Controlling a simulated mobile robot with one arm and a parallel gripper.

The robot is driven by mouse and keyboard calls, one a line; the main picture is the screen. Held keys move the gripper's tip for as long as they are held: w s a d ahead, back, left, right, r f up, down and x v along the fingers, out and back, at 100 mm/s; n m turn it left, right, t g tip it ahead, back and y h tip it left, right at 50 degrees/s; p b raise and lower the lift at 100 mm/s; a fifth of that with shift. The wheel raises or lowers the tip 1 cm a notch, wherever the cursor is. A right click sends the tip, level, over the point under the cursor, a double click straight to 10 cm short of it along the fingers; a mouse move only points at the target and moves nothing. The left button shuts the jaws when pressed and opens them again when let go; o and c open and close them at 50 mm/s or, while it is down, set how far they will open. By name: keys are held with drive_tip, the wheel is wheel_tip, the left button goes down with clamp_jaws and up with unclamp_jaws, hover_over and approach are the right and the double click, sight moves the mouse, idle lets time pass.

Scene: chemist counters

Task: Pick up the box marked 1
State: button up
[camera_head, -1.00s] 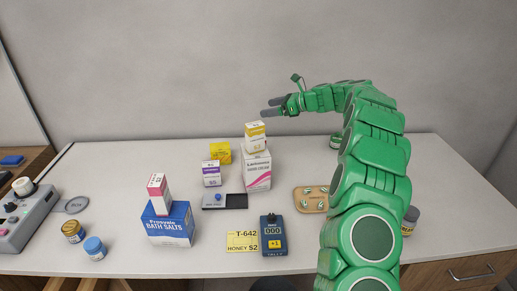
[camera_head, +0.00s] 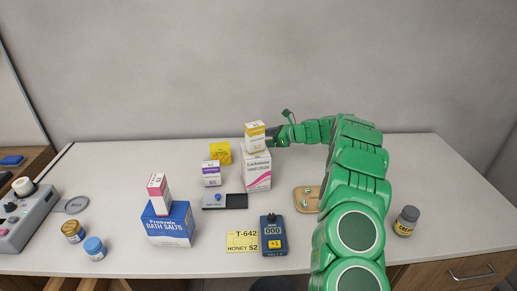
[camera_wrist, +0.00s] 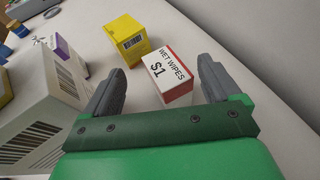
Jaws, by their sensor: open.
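The box marked $1, a white and red wet wipes box (camera_wrist: 172,76), stands on the counter in the wrist view. It cannot be seen in the head view, where the hand cream box and its top box may hide it. My gripper (camera_wrist: 161,75) is open, with one finger on either side of the near part of the wet wipes box and gaps showing. In the head view my gripper (camera_head: 272,134) is low behind the hand cream box (camera_head: 258,171), its fingertips partly hidden by the small yellow and white box (camera_head: 255,138) on top.
A yellow box (camera_head: 220,152) stands just beyond the wet wipes in the wrist view (camera_wrist: 126,40). A purple and white box (camera_head: 211,173) is near it. The large hand cream box (camera_wrist: 38,124) is close to my left finger. The counter's back right is clear.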

drive_tip(key=shift+w+x, duration=0.2)
drive_tip(key=shift+x, duration=2.4)
drive_tip(key=shift+d+f, duration=0.15)
drive_tip(key=c, duration=1.4)
drive_tip(key=shift+c, duration=0.2)
